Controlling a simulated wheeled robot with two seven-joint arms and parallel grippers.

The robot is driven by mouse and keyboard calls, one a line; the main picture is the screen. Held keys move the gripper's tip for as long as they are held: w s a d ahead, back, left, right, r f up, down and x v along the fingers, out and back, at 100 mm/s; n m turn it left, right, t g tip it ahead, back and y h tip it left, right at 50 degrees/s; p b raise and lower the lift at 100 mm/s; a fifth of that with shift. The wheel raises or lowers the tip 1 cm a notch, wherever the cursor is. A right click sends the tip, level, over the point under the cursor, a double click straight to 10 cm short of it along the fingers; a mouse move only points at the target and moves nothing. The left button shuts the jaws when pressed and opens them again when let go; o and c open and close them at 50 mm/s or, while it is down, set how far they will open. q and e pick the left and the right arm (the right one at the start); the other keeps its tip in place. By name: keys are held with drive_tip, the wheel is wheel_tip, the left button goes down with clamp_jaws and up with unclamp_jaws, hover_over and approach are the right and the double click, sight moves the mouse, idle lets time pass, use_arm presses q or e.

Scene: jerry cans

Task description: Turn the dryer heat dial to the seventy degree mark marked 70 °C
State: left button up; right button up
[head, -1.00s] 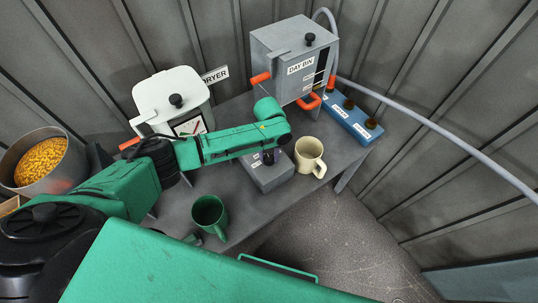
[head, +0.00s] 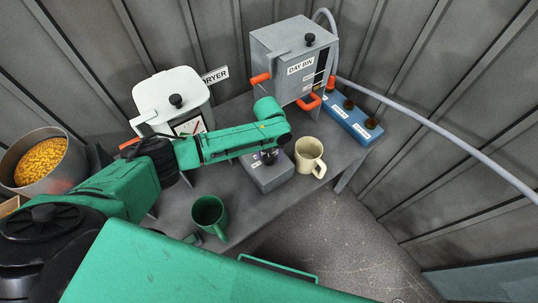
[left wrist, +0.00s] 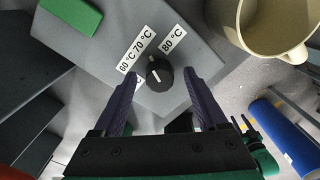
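The grey dial box (head: 268,178) stands on the bench under my left forearm, with the dryer (head: 172,97) behind it to the left. The black round dial (left wrist: 159,76) with a white pointer line is on the box's face in the left wrist view. White labels reading 60 °C (left wrist: 127,62), 70 °C (left wrist: 143,40) and 80 °C (left wrist: 173,40) sit around its far side. The pointer lies toward the upper left, but its exact mark is unclear. My left gripper (left wrist: 162,80) is open, its two fingers either side of the dial with gaps visible. My right gripper is out of view.
A cream mug (head: 309,156) stands close to the right of the box. A green mug (head: 209,215) is near the bench's front edge. The day bin (head: 290,62) and a blue block with dark knobs (head: 352,122) are behind. A grain pot (head: 45,160) is at left.

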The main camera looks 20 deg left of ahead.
sight(269, 157)
use_arm(q)
wheel_tip(269, 157, up, 14)
drive_tip(key=shift+r+b, duration=0.25)
drive_tip(key=shift+b, duration=0.1)
idle(0.5)
